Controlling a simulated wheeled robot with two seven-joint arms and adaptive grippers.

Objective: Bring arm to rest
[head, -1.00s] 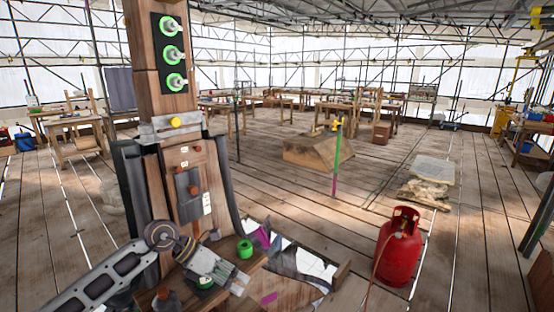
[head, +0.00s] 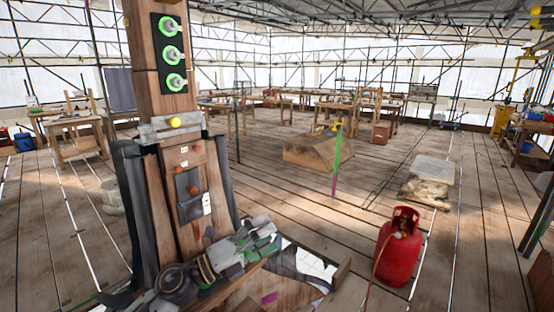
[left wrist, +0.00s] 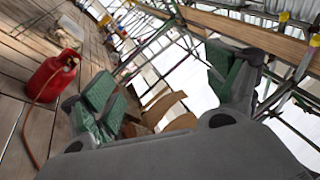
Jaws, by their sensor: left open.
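My left arm lies low across the foot of the wooden post (head: 161,100), in the lower left of the head view. Its gripper (head: 268,243) points to the right, over the bench with white sheets (head: 312,268). In the left wrist view the gripper (left wrist: 172,88) has its two green-padded fingers spread wide apart, with nothing between them. Whether the gripper touches the bench cannot be told. The green roll on the bench is hidden behind it. My right gripper is not in view.
A red gas cylinder (head: 398,248) with a hose stands on the plank floor to the right; it also shows in the left wrist view (left wrist: 52,77). A wooden block (head: 315,150) and a stacked pile (head: 430,180) lie farther off.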

